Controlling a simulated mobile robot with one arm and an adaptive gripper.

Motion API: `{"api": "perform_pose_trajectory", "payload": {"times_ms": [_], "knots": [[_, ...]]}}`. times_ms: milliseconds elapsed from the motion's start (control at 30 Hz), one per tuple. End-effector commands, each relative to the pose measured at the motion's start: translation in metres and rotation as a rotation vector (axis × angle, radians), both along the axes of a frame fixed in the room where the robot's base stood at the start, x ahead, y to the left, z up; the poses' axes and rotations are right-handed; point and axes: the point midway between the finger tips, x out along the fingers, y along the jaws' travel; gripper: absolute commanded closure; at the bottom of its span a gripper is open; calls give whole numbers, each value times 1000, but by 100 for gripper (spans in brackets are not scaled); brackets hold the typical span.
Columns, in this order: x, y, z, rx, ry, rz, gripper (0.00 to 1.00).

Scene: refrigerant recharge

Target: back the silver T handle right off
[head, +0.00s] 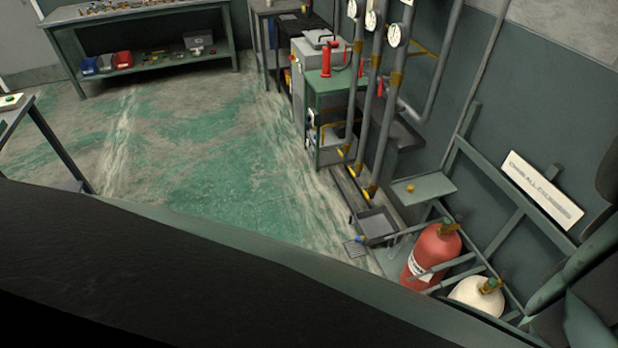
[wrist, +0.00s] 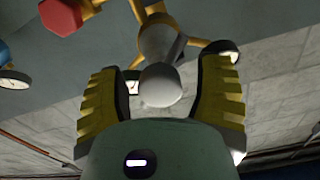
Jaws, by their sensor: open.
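In the wrist view the silver T handle (wrist: 160,84) is at the upper middle, its rounded grey end facing the camera and its stem running up to yellow brass fittings. My gripper (wrist: 160,98) is open, with one ridged yellow pad on each side of the handle. Gaps show between both pads and the handle, so I see no contact. How deep the handle sits between the pads is hard to tell. I cannot make out the T handle or my gripper in the head view.
In the wrist view a red knob (wrist: 62,16) is at upper left and a blue-rimmed gauge (wrist: 10,80) at the left edge. In the head view a red cylinder (head: 432,256) and a white cylinder (head: 474,298) stand in a rack at lower right. The green floor (head: 215,140) is clear.

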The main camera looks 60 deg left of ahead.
Motion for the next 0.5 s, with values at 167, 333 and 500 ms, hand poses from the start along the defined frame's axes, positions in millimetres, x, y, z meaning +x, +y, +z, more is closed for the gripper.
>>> {"api": "perform_pose_trajectory", "payload": {"times_ms": [167, 333, 500], "knots": [[5, 1, 0, 0, 0, 5, 34], [5, 1, 0, 0, 0, 5, 34], [4, 1, 0, 0, 0, 4, 44]]}}
